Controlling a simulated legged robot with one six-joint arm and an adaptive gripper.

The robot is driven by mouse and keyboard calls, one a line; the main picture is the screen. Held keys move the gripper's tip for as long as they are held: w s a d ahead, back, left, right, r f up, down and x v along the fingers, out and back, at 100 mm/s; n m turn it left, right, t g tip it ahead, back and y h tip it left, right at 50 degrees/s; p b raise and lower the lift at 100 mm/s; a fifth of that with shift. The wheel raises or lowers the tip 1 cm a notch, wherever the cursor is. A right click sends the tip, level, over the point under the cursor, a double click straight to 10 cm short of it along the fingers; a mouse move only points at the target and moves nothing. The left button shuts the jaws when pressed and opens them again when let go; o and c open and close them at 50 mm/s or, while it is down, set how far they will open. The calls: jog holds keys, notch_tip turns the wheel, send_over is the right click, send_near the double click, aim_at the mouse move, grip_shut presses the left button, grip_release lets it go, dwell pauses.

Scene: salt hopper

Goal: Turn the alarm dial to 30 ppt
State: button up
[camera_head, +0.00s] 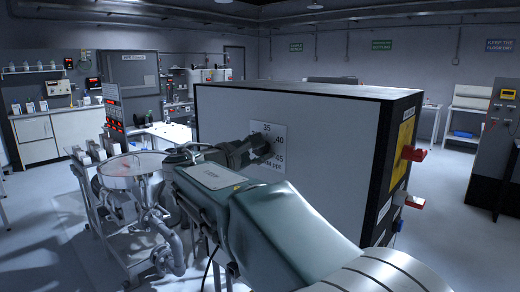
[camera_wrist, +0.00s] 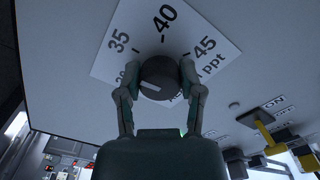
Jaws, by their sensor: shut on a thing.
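The alarm dial (camera_wrist: 162,74) is a dark round knob on a white scale plate (camera_wrist: 192,30) marked 35, 40, 45 and ppt. A number at the plate's left is partly hidden by a finger. A short white line shows on the knob's lower left in the wrist view; I cannot tell exactly which value it points to. My gripper (camera_wrist: 159,80) is shut on the dial, one finger on each side. In the head view my gripper (camera_head: 262,148) is against the plate (camera_head: 278,130) and hides most of the dial.
The plate is on the pale side of a large dark-framed cabinet (camera_head: 330,150). Red handles (camera_head: 414,153) stick out from its right face. A metal machine with a round pan (camera_head: 133,165) stands close at left. Yellow parts (camera_wrist: 262,118) show at right in the wrist view.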

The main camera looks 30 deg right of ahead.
jog(key=n, duration=0.5)
jog(key=shift+w+f+n, duration=0.15)
jog(key=shift+n, duration=0.15)
jog(key=shift+f+n, duration=0.1)
jog(key=shift+n, duration=2.2)
jog(key=o, duration=1.1)
jog(key=shift+w, duration=0.1)
jog(key=shift+o, duration=0.2)
